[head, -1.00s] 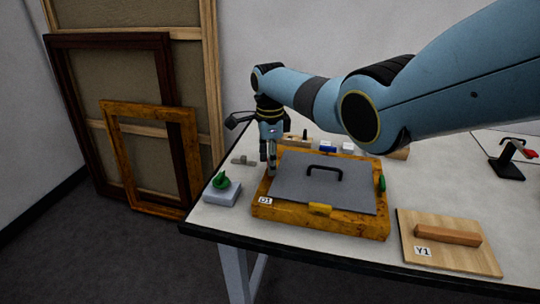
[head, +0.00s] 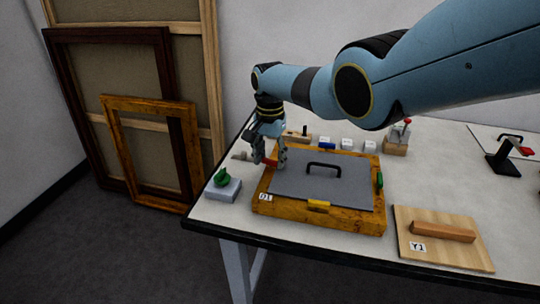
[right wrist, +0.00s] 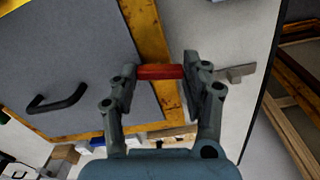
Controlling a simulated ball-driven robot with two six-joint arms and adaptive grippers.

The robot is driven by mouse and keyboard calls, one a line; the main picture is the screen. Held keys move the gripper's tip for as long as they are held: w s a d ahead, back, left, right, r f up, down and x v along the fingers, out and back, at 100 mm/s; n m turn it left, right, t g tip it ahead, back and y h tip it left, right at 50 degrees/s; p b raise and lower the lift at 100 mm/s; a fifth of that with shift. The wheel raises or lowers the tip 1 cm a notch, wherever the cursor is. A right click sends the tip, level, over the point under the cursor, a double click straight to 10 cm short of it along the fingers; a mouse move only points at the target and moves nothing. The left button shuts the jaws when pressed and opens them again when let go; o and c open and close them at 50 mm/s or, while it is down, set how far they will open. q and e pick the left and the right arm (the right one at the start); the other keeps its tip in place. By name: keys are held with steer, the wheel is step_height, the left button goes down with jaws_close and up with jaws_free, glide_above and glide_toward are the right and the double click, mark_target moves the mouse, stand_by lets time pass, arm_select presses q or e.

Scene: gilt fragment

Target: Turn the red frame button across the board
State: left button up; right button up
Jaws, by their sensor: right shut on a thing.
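The gilt frame (head: 330,218) lies flat on the table with a grey board (head: 330,188) in it; the board has a black handle. The red button (head: 271,162) is on the frame's left side. It also shows in the right wrist view (right wrist: 160,72), where it appears to reach across the frame band towards the board. My right gripper (head: 268,161) is shut on the red button, one finger at each end. A yellow button (head: 319,204), a green button (head: 379,180) and a blue button (head: 327,146) sit on the other sides. My left gripper is not in view.
A grey block with a green knob (head: 221,178) stands left of the frame. A wooden board marked Y1 (head: 444,257) lies at the right front. Several white blocks (head: 347,144) stand behind. Empty frames (head: 150,155) lean on the wall.

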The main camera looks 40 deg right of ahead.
mark_target(270, 160)
steer(key=shift+n, duration=1.5)
steer(key=o, duration=1.2)
steer(key=shift+c, duration=0.2)
step_height(270, 160, up, 12)
